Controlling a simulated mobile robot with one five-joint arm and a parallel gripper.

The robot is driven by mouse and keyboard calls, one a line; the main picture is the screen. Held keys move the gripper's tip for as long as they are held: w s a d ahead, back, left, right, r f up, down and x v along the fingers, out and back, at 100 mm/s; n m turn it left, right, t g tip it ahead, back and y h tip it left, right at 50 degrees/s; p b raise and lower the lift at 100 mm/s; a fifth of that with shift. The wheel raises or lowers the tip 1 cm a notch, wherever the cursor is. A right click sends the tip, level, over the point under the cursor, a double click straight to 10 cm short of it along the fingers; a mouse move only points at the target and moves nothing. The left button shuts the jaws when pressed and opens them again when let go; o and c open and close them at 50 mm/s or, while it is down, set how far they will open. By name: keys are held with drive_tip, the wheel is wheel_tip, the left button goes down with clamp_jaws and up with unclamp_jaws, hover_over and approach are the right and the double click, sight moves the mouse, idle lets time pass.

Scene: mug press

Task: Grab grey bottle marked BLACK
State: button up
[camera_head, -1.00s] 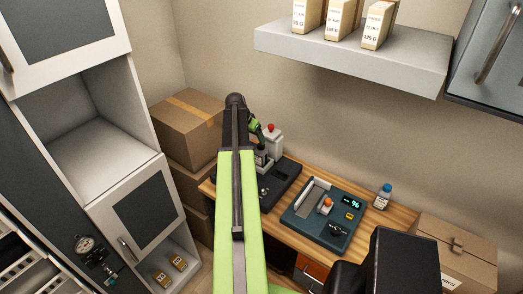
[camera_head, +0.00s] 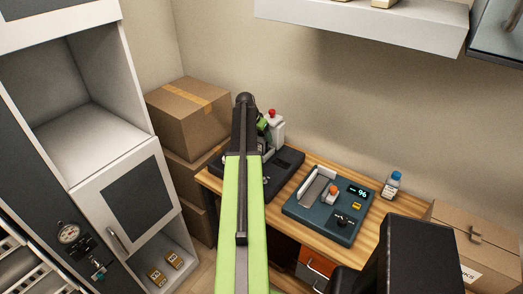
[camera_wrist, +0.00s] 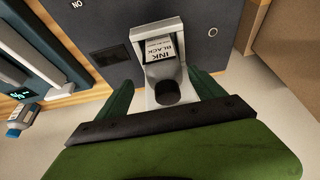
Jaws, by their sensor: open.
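The grey bottle marked INK BLACK (camera_wrist: 158,72) shows in the wrist view, with its dark round cap toward the camera and its label upside down. It stands at the dark press on the desk. My gripper (camera_wrist: 163,82) is open, with one green finger on each side of the bottle's capped end. I cannot tell whether either finger touches it. In the head view my arm hides this bottle, and only a bit of my green gripper (camera_head: 262,127) shows beside the arm's end.
A pale bottle with a red cap (camera_head: 275,126) stands behind the dark press (camera_head: 284,166). A teal device reading 96 (camera_head: 325,214) and a blue-capped bottle (camera_head: 391,187) are to the right. Cardboard boxes (camera_head: 190,113) stand left of the desk, and a shelf (camera_head: 365,22) hangs above.

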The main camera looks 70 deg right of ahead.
sight(261, 140)
drive_tip(key=b+x, duration=0.4)
drive_tip(key=x, duration=0.1)
drive_tip(key=shift+w+d+f+b, duration=0.1)
drive_tip(key=shift+w+f+b, duration=0.1)
drive_tip(key=shift+w+b, duration=0.2)
drive_tip(key=shift+r, duration=0.2)
clamp_jaws()
